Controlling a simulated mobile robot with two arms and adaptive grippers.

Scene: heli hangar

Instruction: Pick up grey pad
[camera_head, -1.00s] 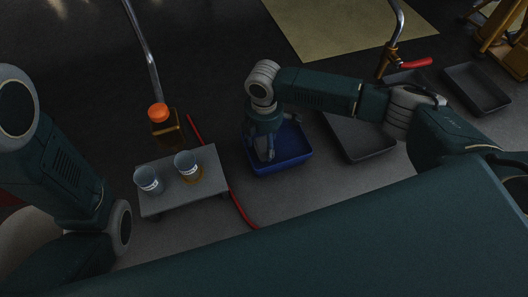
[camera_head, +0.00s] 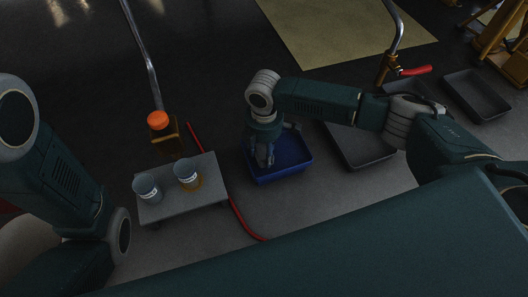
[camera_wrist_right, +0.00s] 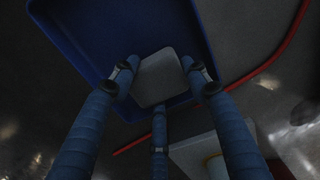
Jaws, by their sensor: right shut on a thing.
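The grey pad (camera_wrist_right: 158,78) is a small pale square with rounded corners. In the right wrist view it sits between the blue fingers of my right gripper (camera_wrist_right: 163,80), over the blue tray (camera_wrist_right: 78,32). In the head view my right gripper (camera_head: 265,158) points down into the blue tray (camera_head: 283,178), and the pad cannot be made out there. The gripper is shut on the pad. Whether the pad is clear of the tray floor cannot be told. My left arm shows at the left edge; its gripper is out of view.
A small grey platform (camera_head: 207,208) left of the tray bears two glass beakers (camera_head: 187,175). An orange-capped bottle (camera_head: 160,128) stands behind it. A red hose (camera_head: 238,214) runs between platform and tray. Grey trays (camera_head: 366,158) lie to the right, near a red-handled metal pole (camera_head: 399,40).

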